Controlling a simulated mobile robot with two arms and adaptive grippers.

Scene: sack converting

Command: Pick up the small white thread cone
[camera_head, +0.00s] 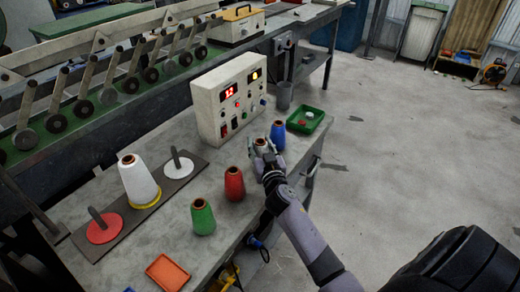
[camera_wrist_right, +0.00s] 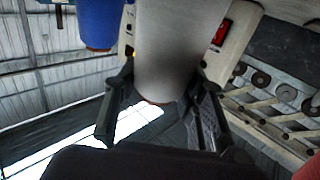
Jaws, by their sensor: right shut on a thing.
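My right gripper (camera_head: 266,158) is shut on the small white thread cone (camera_head: 261,145), in front of the control box. The cone is mostly hidden by the fingers in the head view. In the right wrist view the pale cone (camera_wrist_right: 178,45) stands between the two fingers of the gripper (camera_wrist_right: 163,88). Whether its base touches the table cannot be told. My left gripper is not in view.
A blue cone (camera_head: 278,135) is close beside the gripper; red (camera_head: 235,184) and green (camera_head: 203,218) cones stand nearer. A large white cone (camera_head: 138,178) is on the left. The control box (camera_head: 228,100), grey cup (camera_head: 284,95) and green tray (camera_head: 320,127) stand behind.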

